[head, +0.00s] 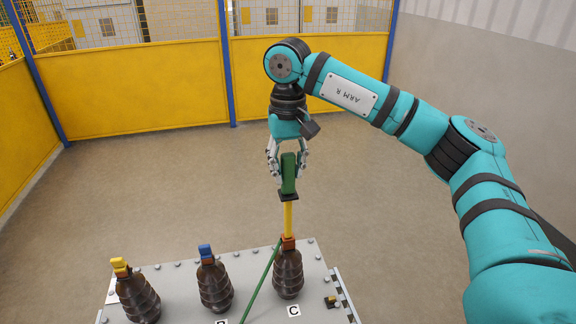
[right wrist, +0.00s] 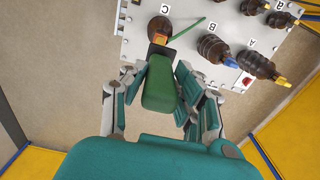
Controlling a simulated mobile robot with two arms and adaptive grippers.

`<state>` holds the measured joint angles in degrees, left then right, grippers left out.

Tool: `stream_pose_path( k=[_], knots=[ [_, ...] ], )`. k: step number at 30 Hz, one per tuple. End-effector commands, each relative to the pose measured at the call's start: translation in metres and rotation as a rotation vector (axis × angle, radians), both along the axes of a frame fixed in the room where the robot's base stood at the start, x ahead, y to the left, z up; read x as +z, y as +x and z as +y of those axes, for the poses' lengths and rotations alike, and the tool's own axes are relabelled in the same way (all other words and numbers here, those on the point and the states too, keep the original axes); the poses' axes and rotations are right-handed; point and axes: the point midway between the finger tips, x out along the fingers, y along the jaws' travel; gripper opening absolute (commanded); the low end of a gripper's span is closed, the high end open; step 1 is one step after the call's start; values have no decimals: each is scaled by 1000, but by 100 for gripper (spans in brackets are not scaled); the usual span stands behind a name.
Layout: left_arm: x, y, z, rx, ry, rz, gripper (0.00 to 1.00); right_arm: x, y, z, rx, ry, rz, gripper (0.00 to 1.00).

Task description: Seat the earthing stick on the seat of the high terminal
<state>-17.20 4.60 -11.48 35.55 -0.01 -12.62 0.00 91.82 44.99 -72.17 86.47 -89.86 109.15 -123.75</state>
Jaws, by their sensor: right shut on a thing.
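The earthing stick has a green handle (head: 288,173), a black guard and a yellow rod (head: 288,218). My right gripper (head: 281,165) is shut on the green handle, which also shows in the right wrist view (right wrist: 160,85). The stick hangs upright over the terminal labelled C (head: 288,272), a brown ribbed insulator with an orange-brown top. The rod's lower end meets that top in the head view; I cannot tell whether it is in the seat. A green cable (head: 262,268) runs down left from there. Which terminal is the high one is not clear. My left gripper is out of view.
A grey bolted plate (head: 180,275) carries the terminals. A blue-topped terminal (head: 215,285) and a yellow-topped one (head: 138,297) stand left of C. More insulators show in the right wrist view (right wrist: 282,19). The floor behind is clear up to a yellow fence (head: 130,88).

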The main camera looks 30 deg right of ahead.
Motion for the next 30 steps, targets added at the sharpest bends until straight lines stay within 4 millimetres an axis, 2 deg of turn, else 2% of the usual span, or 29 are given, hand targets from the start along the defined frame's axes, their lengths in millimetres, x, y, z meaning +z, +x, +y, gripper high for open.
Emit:
stream_pose_path(
  k=[1,2,7,15,19,23,30],
  knots=[
    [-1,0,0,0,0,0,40,-1,0,0,0,1,-1,0],
    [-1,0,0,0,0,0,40,0,0,0,0,0,-2,33],
    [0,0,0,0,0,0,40,0,0,0,0,1,-1,55],
    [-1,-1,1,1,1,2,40,-1,0,0,0,0,1,56],
    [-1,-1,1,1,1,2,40,8,0,0,1,1,-1,56],
    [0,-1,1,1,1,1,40,31,0,1,1,1,-3,56],
    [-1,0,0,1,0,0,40,83,0,0,-1,-1,-5,56]
  ],
)
